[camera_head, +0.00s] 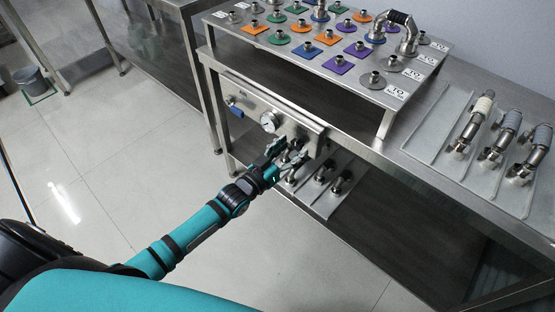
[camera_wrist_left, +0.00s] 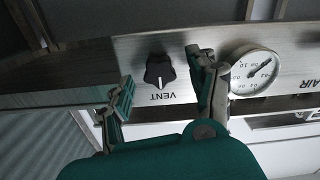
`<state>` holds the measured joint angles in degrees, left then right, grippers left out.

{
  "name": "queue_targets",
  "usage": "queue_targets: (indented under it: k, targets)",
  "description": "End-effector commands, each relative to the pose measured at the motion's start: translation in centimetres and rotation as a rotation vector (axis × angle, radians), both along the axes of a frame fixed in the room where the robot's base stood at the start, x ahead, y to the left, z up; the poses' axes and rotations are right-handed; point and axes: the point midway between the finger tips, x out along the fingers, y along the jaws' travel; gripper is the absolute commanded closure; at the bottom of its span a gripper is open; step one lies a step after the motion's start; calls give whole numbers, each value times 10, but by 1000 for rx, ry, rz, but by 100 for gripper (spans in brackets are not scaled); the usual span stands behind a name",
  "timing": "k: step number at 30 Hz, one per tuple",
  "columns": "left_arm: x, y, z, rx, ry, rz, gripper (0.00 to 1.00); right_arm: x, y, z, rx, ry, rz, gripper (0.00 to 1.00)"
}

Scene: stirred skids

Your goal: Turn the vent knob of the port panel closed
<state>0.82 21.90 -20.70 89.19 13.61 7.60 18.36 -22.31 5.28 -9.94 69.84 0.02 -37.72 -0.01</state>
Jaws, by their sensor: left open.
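The port panel (camera_head: 300,127) is a metal plate on the front of the bench; it also shows in the left wrist view (camera_wrist_left: 291,62). The vent knob (camera_wrist_left: 159,71) is black, with a raised grip running roughly up and down in the left wrist view, above the upside-down VENT label. My left gripper (camera_head: 285,158) is open in front of the panel's right part. In the left wrist view its fingers (camera_wrist_left: 165,84) stand on either side of the knob, with visible gaps. My right gripper is not in view.
A round gauge (camera_head: 269,122) sits beside the knob, close to one finger. A blue-handled valve (camera_head: 236,112) is further left. Fittings lie on a lower shelf (camera_head: 313,196) below the panel. A raised rack (camera_head: 355,88) of ports stands above.

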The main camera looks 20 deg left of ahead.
Motion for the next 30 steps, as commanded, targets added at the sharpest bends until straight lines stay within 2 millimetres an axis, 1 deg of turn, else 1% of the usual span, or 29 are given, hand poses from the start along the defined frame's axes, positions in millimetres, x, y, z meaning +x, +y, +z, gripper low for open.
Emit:
queue_targets:
  k: [1,9,12,15,21,30]
  targets:
    - [-9,3,-1,1,3,-1,41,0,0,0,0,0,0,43]
    - [-64,23,-2,3,5,0,41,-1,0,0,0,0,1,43]
    - [-81,29,-1,2,3,-1,41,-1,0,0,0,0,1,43]
    - [-92,34,-1,3,3,0,41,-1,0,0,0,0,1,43]
    - [-102,37,-1,2,2,1,41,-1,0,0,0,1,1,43]
    - [-102,37,0,2,2,1,41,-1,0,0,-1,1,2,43]
